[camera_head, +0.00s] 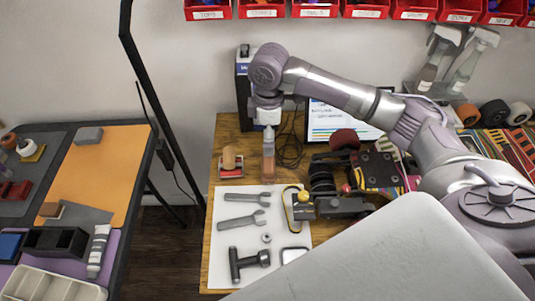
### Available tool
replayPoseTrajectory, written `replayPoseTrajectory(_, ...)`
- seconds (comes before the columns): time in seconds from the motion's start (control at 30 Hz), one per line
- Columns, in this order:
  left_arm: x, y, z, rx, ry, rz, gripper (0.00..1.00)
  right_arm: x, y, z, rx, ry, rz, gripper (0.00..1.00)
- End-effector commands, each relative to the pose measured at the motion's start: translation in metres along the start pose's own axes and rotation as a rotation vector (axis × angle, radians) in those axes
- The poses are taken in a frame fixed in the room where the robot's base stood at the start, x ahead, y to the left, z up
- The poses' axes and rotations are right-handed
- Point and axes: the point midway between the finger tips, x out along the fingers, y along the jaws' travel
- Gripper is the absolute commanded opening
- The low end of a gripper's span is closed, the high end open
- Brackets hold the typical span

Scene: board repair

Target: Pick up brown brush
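I cannot identify a brown brush with certainty. A small tan-handled thing (229,158) stands upright on a red base on the wooden table, at the back left corner of the white mat. An upright, narrow orange-brown thing (268,157) stands directly below my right gripper (268,122). My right arm comes in from the right and its gripper points down. The fingers are too small to make out, and I cannot tell whether they touch the orange-brown thing. A brown block (51,210) lies on the left table. My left gripper is not in view.
The white mat (222,262) holds wrenches (241,220) and a dark T-shaped tool (249,262). A dark mechanical assembly (330,195) and a monitor (340,121) stand to the right. Red bins (262,10) hang above. A dark post (150,90) stands left of the wooden table.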

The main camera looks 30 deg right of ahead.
Motion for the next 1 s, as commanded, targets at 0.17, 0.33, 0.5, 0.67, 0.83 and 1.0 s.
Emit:
replayPoseTrajectory(0.17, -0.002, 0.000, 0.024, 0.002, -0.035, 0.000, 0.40, 0.034, -0.002, 0.001, 0.001, -0.004, -0.005, 1.00)
replayPoseTrajectory(0.33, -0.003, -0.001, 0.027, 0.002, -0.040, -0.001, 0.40, 0.065, -0.001, 0.001, 0.001, -0.002, -0.003, 1.00)
replayPoseTrajectory(0.5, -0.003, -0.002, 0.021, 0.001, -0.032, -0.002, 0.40, 0.080, -0.001, 0.000, 0.000, -0.001, -0.001, 1.00)
replayPoseTrajectory(0.67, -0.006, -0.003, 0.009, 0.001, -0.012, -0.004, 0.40, 0.094, -0.002, 0.002, 0.000, -0.003, -0.003, 1.00)
replayPoseTrajectory(0.83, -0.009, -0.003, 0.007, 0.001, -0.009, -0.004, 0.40, 0.120, -0.003, 0.003, 0.000, -0.003, -0.003, 1.00)
replayPoseTrajectory(1.0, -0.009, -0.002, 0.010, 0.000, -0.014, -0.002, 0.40, 0.133, -0.003, 0.003, -0.001, -0.002, 0.000, 1.00)
